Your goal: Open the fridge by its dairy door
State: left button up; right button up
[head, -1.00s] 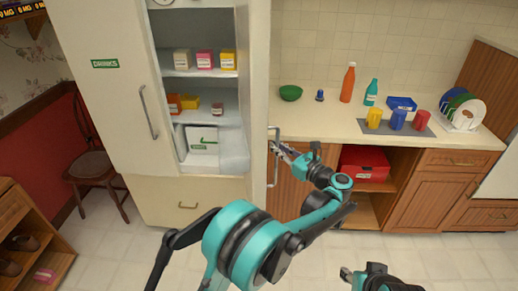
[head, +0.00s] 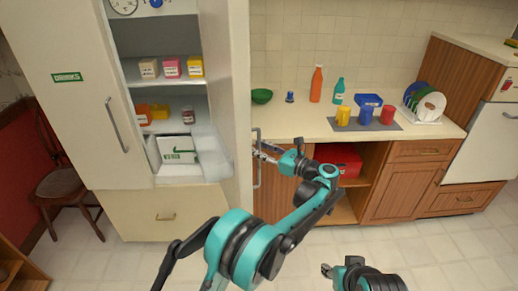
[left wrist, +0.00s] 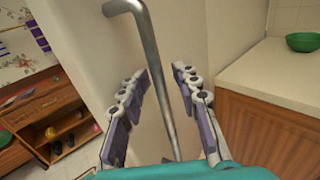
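The white fridge (head: 50,45) stands at the left, with a closed door labelled DRINKS (head: 67,77) on its left side. Its right-hand door (head: 238,60) stands swung open toward me, seen nearly edge-on, and the lit shelves show. I cannot read a dairy label on it. This door's metal handle (head: 257,158) is on its outer face and also shows in the left wrist view (left wrist: 150,50). My left gripper (head: 262,151) is at the handle, with its open fingers (left wrist: 160,72) on either side of the bar. My right gripper (head: 328,270) is low, away from the fridge, its opening unclear.
The counter (head: 290,125) right of the open door holds a green bowl (head: 262,96), bottles, cups and a plate rack (head: 425,104). A red box (head: 340,160) sits in the cabinet below. A chair (head: 65,185) stands left of the fridge. The floor in front is clear.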

pick_arm(q)
jog(key=v, duration=1.2)
